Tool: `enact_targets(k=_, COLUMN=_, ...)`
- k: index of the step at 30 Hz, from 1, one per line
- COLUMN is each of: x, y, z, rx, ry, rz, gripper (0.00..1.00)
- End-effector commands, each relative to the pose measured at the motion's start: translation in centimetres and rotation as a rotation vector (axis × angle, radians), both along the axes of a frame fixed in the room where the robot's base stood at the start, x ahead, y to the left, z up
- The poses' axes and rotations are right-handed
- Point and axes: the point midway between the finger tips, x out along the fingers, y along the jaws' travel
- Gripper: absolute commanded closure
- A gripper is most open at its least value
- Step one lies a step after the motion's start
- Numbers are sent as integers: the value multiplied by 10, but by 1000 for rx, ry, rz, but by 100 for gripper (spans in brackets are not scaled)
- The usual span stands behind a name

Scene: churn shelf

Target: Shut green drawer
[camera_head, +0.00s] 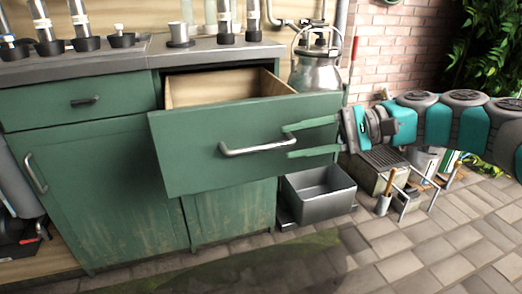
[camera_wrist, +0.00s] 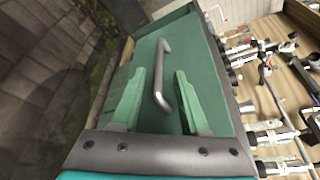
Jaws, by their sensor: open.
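The green drawer (camera_head: 190,150) is pulled well out of the green cabinet in the head view, and its pale wooden inside shows from above. Its front carries a silver bar handle (camera_head: 258,147). My gripper (camera_head: 288,141) is at the right part of the drawer front, with its green fingers pointing left toward the handle's right end. In the wrist view the open fingers of my gripper (camera_wrist: 155,95) stand either side of the lower end of the handle (camera_wrist: 161,75), in front of the drawer front (camera_wrist: 143,52). I cannot tell whether the fingers touch it.
A shut drawer (camera_head: 85,101) and cabinet doors lie left and below. A metal milk can (camera_head: 316,68) stands behind right. A grey metal bin (camera_head: 318,192) sits on the floor below right, near a crate (camera_head: 382,168). Paved floor (camera_head: 400,245) is clear in front.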

Motion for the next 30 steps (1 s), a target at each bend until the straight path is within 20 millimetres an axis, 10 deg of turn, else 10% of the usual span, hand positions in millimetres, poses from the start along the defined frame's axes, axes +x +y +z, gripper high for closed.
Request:
enact_targets(k=13, x=0, y=62, z=-14, rx=-4, ry=1, rz=7, gripper=55)
enact_targets(k=23, x=2, y=71, z=-16, rx=-4, ry=-1, rz=1, gripper=55)
enact_targets(k=30, x=2, y=71, z=-16, rx=-4, ry=-1, rz=1, gripper=79)
